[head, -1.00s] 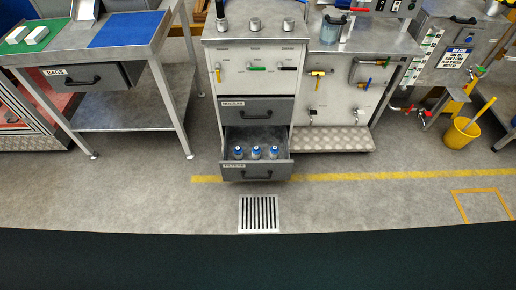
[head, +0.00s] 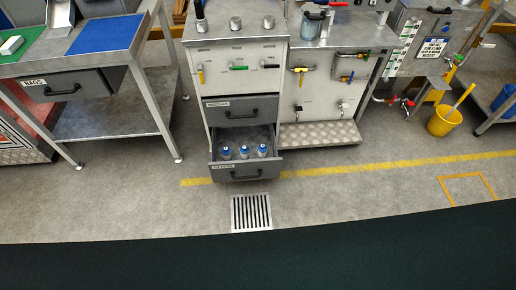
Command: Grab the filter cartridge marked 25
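An open bottom drawer (head: 246,172) of the grey cabinet holds three small cartridges with blue tops. They stand upright in a row: the left one (head: 226,153), the middle one (head: 244,152) and the right one (head: 263,151). Any numbers on them are too small to read, so I cannot tell which is marked 25. Neither of my grippers shows in the head view.
The drawer above (head: 240,110) is shut. A floor grate (head: 251,213) lies in front of the cabinet. A workbench with a blue mat (head: 104,34) stands left, a yellow bucket (head: 445,121) right. The floor in front is clear.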

